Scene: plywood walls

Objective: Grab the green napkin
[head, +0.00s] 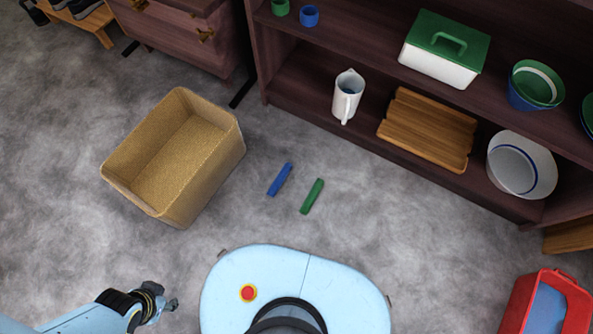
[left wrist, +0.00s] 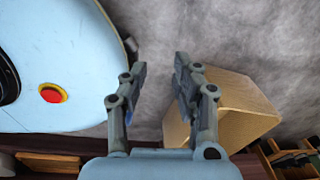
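The green napkin (head: 312,196) is a small rolled strip lying on the grey floor, in front of the shelf. A similar blue roll (head: 280,179) lies just left of it, apart from it. My left gripper (head: 168,301) is at the lower left of the head view, well away from both rolls and above the floor. In the left wrist view its two fingers (left wrist: 158,85) stand apart with nothing between them. The green napkin is not seen in the left wrist view. My right gripper is in neither view.
A tan open bin (head: 120,184) stands left of the rolls. The dark shelf (head: 400,158) holds a white pitcher (head: 347,96), a wooden tray (head: 428,130) and bowls. A red crate (head: 517,303) is at lower right. Floor around the rolls is clear.

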